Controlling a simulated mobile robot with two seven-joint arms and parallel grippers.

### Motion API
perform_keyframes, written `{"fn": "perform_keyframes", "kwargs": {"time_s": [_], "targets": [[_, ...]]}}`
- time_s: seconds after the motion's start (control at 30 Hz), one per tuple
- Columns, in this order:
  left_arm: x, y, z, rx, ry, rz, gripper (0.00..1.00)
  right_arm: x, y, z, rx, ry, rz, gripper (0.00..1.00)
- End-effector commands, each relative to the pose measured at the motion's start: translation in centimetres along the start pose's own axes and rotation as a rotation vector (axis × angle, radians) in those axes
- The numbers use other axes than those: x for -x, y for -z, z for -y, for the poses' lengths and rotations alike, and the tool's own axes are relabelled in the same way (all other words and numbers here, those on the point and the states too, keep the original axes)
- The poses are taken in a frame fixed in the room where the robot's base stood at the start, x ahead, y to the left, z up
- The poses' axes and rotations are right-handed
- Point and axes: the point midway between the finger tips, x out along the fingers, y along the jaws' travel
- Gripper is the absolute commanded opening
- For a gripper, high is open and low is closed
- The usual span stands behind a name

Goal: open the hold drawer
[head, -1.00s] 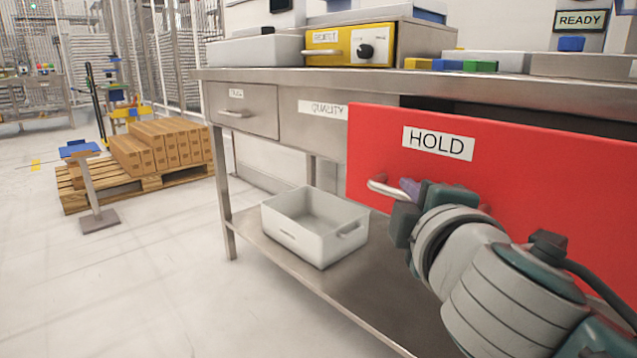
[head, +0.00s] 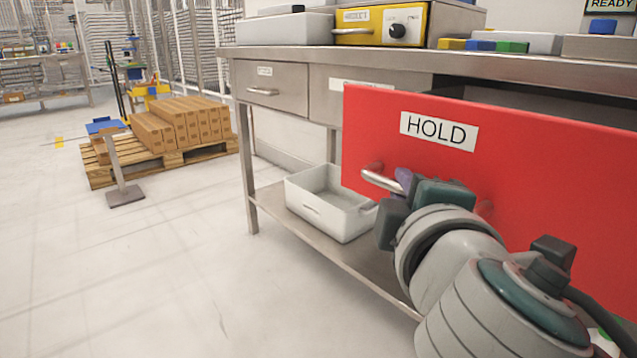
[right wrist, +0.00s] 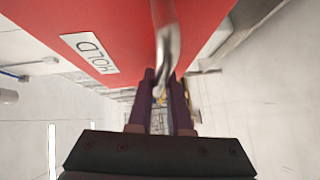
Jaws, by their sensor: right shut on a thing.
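The hold drawer (head: 570,170) has a red front with a white HOLD label. It stands out from the bench, with a dark gap above and behind its top edge. Its metal bar handle (head: 382,181) runs along the front below the label. My right gripper (head: 402,184) is at the handle, its jaws shut on the bar; the hand hides much of the handle in the head view. In the right wrist view the handle (right wrist: 165,45) runs between the two purple fingers (right wrist: 160,92), with the red front beside it. My left gripper is not in view.
A steel bench (head: 300,53) carries a yellow unit and colored blocks. A closed grey drawer (head: 270,87) is to the left. A white bin (head: 330,205) sits on the lower shelf below the red front.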

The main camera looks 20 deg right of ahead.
Motion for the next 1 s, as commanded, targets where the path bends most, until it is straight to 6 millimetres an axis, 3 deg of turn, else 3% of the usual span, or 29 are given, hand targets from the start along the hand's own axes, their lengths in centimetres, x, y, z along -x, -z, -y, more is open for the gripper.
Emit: {"fn": "perform_keyframes", "kwargs": {"time_s": [0.07, 0.1, 0.33, 0.67, 1.0], "targets": [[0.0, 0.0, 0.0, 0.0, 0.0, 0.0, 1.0, 0.0, 0.0, 0.0, 0.0, 0.001, -0.001, 0.0], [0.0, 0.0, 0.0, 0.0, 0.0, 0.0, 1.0, 0.0, 0.0, 0.0, 0.0, 0.001, -0.001, 0.22], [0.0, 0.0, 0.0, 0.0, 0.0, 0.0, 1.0, 0.0, 0.0, 0.0, 0.0, 0.0, -0.001, 0.47], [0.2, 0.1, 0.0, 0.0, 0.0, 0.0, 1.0, 0.6, 0.0, 0.0, 0.0, 0.001, -0.001, 0.47], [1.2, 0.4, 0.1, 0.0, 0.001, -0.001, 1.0, 7.0, 0.0, 0.0, -0.001, 0.005, -0.001, 0.47]]}}
